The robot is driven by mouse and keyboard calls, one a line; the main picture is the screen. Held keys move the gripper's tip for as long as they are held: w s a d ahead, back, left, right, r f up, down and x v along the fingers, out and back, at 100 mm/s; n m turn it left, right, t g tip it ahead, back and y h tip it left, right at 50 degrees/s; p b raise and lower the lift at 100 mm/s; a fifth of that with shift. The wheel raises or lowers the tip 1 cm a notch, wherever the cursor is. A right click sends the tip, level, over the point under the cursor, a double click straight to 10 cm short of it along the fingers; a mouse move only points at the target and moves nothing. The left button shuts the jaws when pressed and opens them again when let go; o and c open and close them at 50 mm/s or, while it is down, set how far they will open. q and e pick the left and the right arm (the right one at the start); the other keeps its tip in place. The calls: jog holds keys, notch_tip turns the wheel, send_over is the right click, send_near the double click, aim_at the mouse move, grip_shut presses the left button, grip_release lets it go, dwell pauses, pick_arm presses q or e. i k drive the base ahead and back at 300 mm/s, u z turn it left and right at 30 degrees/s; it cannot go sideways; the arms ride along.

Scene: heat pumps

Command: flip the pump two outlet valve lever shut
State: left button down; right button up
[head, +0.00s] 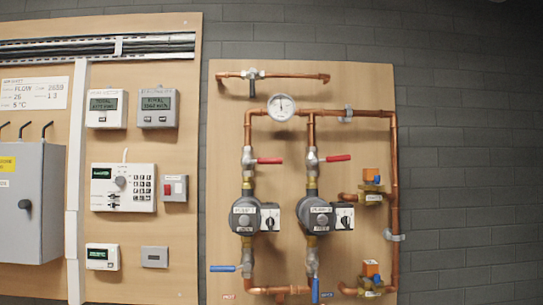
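Two grey pumps hang on vertical copper pipes on the right wooden board. The right-hand pump (317,214), with a black-and-white knob box, appears to be pump two; its label is too small to read surely. Above it is a valve with a red lever (338,158) pointing right, roughly across the pipe. Below it is a valve with a blue lever (315,291) hanging down, along the pipe. The left-hand pump (245,216) has a red lever (269,160) pointing right above it and a blue lever (223,268) pointing left below it. Neither gripper is in view.
A round gauge (281,107) sits on the upper pipe. Brass valves with orange tops (371,175) are on the right branch. The left board holds a grey cabinet (38,200) and a control panel (124,187). The space before the pumps looks clear.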

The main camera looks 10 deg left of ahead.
aim_at(313, 161)
jog(key=u, duration=0.75)
jog(key=i, duration=0.85)
jog(key=z, duration=1.7)
